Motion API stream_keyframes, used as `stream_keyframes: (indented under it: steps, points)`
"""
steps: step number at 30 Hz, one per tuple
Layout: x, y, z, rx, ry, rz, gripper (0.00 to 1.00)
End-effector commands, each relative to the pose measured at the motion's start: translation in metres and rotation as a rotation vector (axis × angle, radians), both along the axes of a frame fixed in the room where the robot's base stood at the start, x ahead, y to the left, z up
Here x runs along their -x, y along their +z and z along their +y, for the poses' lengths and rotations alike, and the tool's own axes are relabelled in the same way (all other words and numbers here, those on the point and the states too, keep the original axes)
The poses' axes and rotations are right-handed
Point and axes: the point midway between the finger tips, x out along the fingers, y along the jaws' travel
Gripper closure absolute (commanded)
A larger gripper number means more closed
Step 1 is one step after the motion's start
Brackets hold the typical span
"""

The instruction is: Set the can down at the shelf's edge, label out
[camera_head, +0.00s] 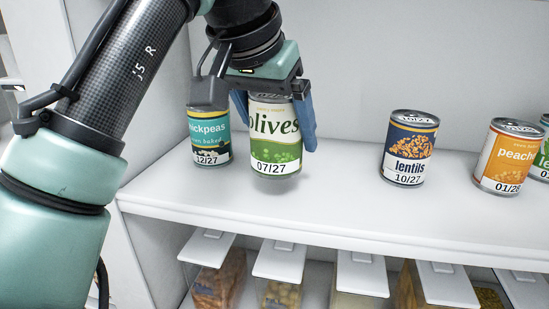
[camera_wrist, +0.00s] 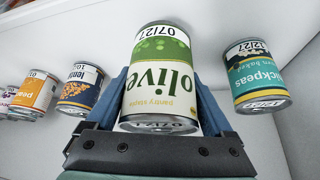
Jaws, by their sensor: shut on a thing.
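The olives can (camera_head: 276,150), green and white with "07/27" on its label, is held upright in my gripper (camera_head: 274,118). The gripper's blue fingers are shut on its two sides. Its label faces out toward the head camera.
A chickpeas can (camera_head: 210,140) stands close on the left, slightly behind. A lentils can (camera_head: 409,148) and a peaches can (camera_head: 507,157) stand to the right, with free shelf between olives and lentils. Lidded containers (camera_head: 285,262) fill the level below.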

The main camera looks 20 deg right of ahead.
Motion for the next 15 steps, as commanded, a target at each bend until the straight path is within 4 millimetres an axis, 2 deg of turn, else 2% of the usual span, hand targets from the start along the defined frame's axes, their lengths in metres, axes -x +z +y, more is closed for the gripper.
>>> stream_keyframes:
  steps: [4,11,15]
  points:
    - [0.000,-0.007,0.000,0.001,0.001,-0.002,0.94]
    - [0.000,-0.036,0.001,0.000,0.002,-0.002,0.94]
    - [-0.003,-0.040,-0.002,0.001,0.001,-0.002,0.94]
